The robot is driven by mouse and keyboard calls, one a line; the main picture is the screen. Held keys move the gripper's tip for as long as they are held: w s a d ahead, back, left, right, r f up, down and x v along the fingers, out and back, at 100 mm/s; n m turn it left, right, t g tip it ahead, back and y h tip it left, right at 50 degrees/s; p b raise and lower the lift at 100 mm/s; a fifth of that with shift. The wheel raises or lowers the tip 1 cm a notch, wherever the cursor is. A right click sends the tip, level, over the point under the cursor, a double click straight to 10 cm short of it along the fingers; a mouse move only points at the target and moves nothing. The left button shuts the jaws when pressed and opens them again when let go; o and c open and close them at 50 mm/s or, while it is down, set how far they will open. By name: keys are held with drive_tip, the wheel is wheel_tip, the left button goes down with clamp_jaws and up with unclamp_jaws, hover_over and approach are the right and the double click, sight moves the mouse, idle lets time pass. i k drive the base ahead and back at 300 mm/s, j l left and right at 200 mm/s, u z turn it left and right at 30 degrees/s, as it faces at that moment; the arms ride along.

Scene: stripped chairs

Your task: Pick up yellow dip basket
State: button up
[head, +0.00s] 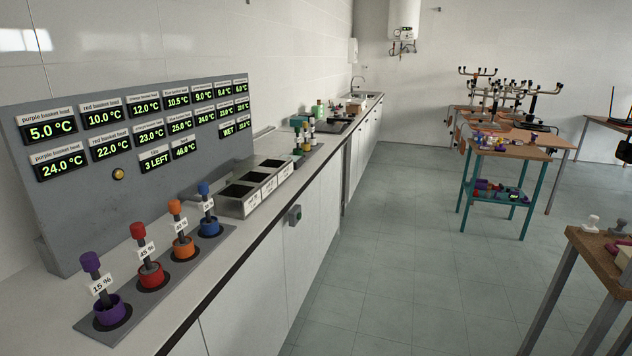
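No yellow dip basket shows clearly. A far group of small baskets (303,141) stands on the counter beyond the metal tanks; a green one shows at its near end, but the others are too small and overlapped to tell their colours surely. Nearer, a purple basket (110,311), a red basket (150,274), an orange basket (183,246) and a blue basket (209,226) stand upright in a row on a grey strip, each with a percent tag. My gripper is not in view.
A grey panel of green temperature displays (130,140) stands behind the baskets. A three-well metal tank (235,205) sits on the counter (235,255). A teal-legged table (500,150) and a wooden table (605,250) stand right. The tiled floor (400,260) between is clear.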

sight(306, 146)
drive_tip(key=i+z, duration=0.2)
drive_tip(key=i, duration=0.7)
drive_tip(key=i+j+z, duration=0.15)
drive_tip(key=i, duration=0.75)
drive_tip(key=i+l+u, duration=0.5)
drive_tip(key=i, duration=0.3)
drive_tip(key=i+l+u, duration=0.5)
drive_tip(key=i+l, duration=0.15)
drive_tip(key=i+l+u, duration=0.1)
drive_tip(key=l, duration=0.3)
drive_tip(key=i+l+u, duration=0.15)
drive_tip(key=l, duration=0.3)
drive_tip(key=i+l+u, duration=0.1)
drive_tip(key=l, duration=0.35)
drive_tip(key=i+l+u, duration=0.1)
drive_tip(key=l, duration=0.35)
